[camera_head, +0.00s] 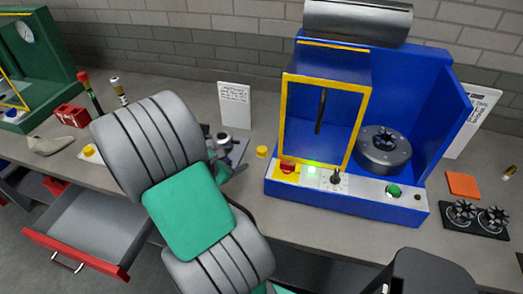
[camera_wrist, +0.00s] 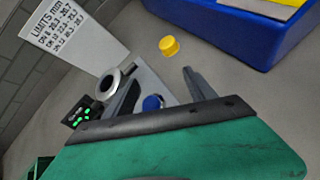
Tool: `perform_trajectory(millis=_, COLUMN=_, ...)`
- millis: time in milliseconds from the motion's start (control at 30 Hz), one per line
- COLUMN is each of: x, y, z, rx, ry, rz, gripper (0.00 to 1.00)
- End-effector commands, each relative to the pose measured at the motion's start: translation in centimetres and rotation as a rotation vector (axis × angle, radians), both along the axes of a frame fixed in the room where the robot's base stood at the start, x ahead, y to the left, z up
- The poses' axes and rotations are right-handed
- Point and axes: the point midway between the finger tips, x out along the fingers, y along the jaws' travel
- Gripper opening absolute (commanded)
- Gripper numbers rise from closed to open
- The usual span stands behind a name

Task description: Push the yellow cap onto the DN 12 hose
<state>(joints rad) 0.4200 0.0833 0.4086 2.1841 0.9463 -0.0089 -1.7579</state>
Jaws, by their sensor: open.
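A small yellow cap (camera_head: 262,152) stands on the bench left of the blue machine. In the wrist view the yellow cap (camera_wrist: 169,46) lies beyond my fingertips, apart from them. My gripper (camera_wrist: 160,88) is open with its fingers spread; a blue round piece (camera_wrist: 152,102) shows between them. I cannot tell whether anything touches the fingers. In the head view my gripper (camera_head: 224,168) is low over the bench, left of the cap, partly hidden by my arm. Another yellow round piece (camera_head: 88,150) sits on a pale plate at left. I cannot identify the DN 12 hose.
A grey ring-shaped device (camera_wrist: 107,85) stands close to my left finger, near a box with green lights (camera_wrist: 82,113). A limits card (camera_head: 235,105) stands behind. The blue machine (camera_head: 345,205) stands right; a red-fronted drawer (camera_head: 75,257) is open at left.

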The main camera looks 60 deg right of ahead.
Motion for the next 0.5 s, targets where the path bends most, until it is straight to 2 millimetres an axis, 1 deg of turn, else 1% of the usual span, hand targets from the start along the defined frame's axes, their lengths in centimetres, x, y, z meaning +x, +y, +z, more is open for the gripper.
perform_trajectory(millis=33, x=-1.4, y=-1.4, z=-0.2, rx=-0.039, ry=0.121, rz=0.033, gripper=0.64)
perform_trajectory(millis=100, x=-2.6, y=-2.7, z=-0.1, rx=-0.081, ry=0.258, rz=0.079, gripper=0.64)
perform_trajectory(millis=200, x=-3.4, y=-3.9, z=0.0, rx=-0.105, ry=0.348, rz=0.106, gripper=0.64)
perform_trajectory(millis=367, x=-3.8, y=-5.8, z=-0.9, rx=-0.106, ry=0.357, rz=0.107, gripper=0.64)
perform_trajectory(millis=500, x=-4.1, y=-7.5, z=-2.4, rx=-0.105, ry=0.355, rz=0.107, gripper=0.64)
